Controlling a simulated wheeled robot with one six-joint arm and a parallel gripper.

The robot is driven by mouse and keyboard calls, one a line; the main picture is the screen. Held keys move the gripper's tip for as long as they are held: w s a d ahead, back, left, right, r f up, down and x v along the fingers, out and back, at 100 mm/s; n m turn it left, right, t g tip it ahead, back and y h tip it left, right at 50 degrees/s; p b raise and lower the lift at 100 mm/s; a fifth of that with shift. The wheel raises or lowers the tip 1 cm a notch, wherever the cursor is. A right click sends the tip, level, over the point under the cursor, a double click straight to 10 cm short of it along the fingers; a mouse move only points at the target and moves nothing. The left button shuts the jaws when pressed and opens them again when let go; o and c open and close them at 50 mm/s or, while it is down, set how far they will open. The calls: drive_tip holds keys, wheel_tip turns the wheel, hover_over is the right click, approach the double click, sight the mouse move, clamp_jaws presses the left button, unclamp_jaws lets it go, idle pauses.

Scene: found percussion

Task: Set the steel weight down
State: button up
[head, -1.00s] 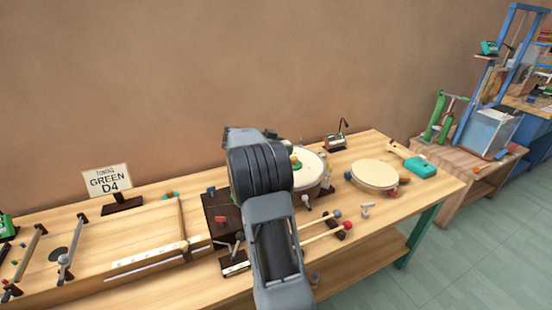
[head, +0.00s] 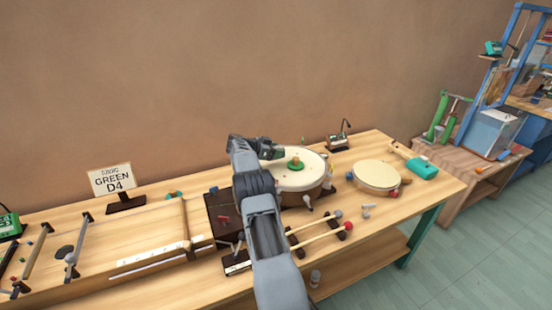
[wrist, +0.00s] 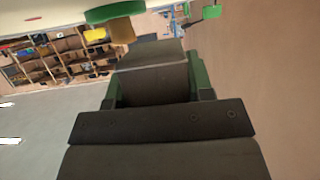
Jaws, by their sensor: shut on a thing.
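My gripper (head: 270,151) is at the left rim of the large cream drum (head: 310,180), seemingly just above it. It is shut on a dark grey block, the steel weight (wrist: 152,54), which shows between green-sided jaws in the wrist view. In the head view the weight cannot be told apart from the gripper. A green ring with a tan knob (head: 296,163) sits on the drumhead, right of my gripper. Whether the weight touches anything is hidden.
Two mallets (head: 320,235) lie in front of the drum. A smaller round drum (head: 376,177) and a teal-headed mallet (head: 422,168) are to the right. A wooden string frame (head: 150,240) and a "GREEN D4" sign (head: 112,180) are at left. Bare bench shows between the drums.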

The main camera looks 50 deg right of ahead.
drive_tip(key=shift+w+d+f, duration=0.1)
drive_tip(key=shift+w+f, duration=0.05)
drive_tip(key=shift+f, duration=1.6)
drive_tip(key=o, duration=1.1)
drive_tip(key=shift+f, duration=0.15)
